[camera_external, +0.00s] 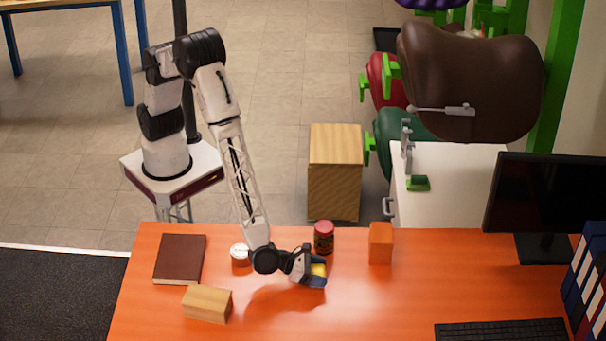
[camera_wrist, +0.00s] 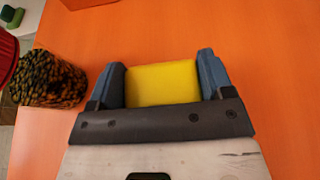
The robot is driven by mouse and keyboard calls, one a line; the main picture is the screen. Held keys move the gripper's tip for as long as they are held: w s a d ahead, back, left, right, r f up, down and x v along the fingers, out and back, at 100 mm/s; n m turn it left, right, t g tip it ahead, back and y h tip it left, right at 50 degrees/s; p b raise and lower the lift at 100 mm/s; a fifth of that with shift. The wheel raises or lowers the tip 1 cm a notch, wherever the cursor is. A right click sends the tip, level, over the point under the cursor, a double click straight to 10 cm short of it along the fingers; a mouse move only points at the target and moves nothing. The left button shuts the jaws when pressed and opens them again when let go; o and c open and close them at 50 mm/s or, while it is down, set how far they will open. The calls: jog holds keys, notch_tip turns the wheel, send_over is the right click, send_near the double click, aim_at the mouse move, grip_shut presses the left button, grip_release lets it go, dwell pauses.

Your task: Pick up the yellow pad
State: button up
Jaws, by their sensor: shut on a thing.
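The yellow pad (camera_wrist: 162,83) sits between the two blue fingers of my gripper (camera_wrist: 162,80) in the wrist view. The fingers are shut on its left and right sides. In the external view the pad (camera_external: 318,270) shows as a small yellow patch at my gripper (camera_external: 318,273), over the orange table. Part of the pad is hidden by the gripper. I cannot tell whether it touches the table or is slightly above it.
A red-lidded jar (camera_external: 324,238) stands close behind my gripper; it also shows in the wrist view (camera_wrist: 48,80). An orange block (camera_external: 380,244) stands to the right. A white-lidded jar (camera_external: 240,255), a brown book (camera_external: 180,259) and a wooden block (camera_external: 207,304) are left. The table's front middle is clear.

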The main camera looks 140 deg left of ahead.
aim_at(319, 273)
jog(key=shift+r, duration=0.85)
jog(key=shift+s+r, duration=0.1)
jog(key=shift+r, duration=0.8)
jog(key=s, duration=0.5)
jog(key=s+r, duration=0.1)
jog(key=s, duration=0.9)
jog(key=shift+s+a+r, duration=0.15)
jog(key=shift+s+a, duration=0.05)
jog(key=shift+s, duration=0.2)
